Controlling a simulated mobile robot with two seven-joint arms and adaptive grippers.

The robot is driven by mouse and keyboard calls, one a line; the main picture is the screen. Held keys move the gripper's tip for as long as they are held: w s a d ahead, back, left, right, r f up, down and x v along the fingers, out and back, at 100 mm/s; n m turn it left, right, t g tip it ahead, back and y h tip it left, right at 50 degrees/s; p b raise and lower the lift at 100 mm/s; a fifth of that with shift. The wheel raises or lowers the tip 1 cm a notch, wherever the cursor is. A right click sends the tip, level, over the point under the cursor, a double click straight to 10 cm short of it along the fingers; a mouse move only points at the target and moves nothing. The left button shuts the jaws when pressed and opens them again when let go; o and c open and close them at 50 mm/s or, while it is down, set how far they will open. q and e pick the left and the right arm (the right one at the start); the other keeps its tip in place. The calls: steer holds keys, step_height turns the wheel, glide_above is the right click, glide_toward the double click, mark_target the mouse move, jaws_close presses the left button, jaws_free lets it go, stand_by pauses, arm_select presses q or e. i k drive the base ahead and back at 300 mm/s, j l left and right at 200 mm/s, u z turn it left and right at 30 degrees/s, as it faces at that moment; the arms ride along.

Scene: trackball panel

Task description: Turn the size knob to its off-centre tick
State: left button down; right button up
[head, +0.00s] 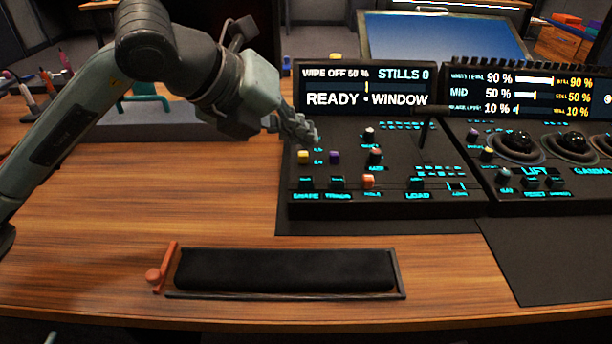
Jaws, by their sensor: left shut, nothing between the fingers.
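The left panel (345,190) is black, with cyan labels and a screen (365,88) reading "WIPE OFF 50 %", "STILLS 0" and "READY • WINDOW". Several small knobs stand on it: a pale-topped knob (369,134), a brownish knob (376,155) below it and an orange knob (368,181) lower down. Their labels are too small to read, so I cannot tell which is the size knob or where its ticks are. My left gripper (311,138) is shut and empty over the panel's upper left, left of these knobs. It hides the surface behind it. My right gripper is out of view.
A yellow button (303,157) and a purple one (334,157) sit just below my gripper. A thin black lever (425,127) rises at the right. A second panel (540,190) with trackballs stands further right. A black padded rest (285,270) lies in front.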

mark_target(375, 156)
steer(key=k, duration=1.5)
